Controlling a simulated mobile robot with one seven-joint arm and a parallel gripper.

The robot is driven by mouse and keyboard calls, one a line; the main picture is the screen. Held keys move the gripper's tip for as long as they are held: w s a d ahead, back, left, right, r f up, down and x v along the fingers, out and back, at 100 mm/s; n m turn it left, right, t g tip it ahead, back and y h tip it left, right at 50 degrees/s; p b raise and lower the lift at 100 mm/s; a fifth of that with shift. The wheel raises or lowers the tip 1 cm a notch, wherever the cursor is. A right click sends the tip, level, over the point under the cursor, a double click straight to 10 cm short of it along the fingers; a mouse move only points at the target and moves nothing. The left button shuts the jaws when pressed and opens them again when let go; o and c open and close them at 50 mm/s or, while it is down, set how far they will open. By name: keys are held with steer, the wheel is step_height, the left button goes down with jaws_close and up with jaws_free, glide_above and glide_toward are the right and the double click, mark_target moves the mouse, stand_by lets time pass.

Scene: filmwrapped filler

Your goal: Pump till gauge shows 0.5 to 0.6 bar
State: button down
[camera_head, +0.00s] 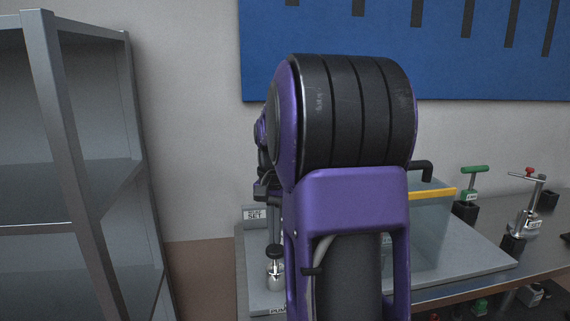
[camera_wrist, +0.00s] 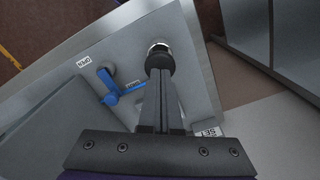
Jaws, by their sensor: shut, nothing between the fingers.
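A black-knobbed plunger, likely the pump handle, stands on a grey panel (camera_head: 260,300). In the wrist view the knob (camera_wrist: 159,62) is right at the tips of my gripper (camera_wrist: 161,76). The gripper's fingers are together, with nothing between them. I cannot tell whether the tips touch the knob or sit above it. A blue lever (camera_wrist: 112,93) lies beside it on the panel. No gauge face shows; my arm hides part of the bench.
A metal shelf (camera_head: 135,190) stands at the left. A clear tank (camera_head: 430,225) with a yellow strip is behind my arm. A green-handled tool (camera_head: 472,185) and other hand tools stand on the bench at right. A blue board (camera_head: 480,60) hangs on the wall.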

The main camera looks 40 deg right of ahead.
mark_target(275, 248)
steer(key=shift+f+b, duration=1.25)
steer(key=shift+f, duration=1)
steer(key=shift+r+p, duration=1.4)
steer(key=shift+r, duration=0.95)
steer(key=shift+s, duration=0.1)
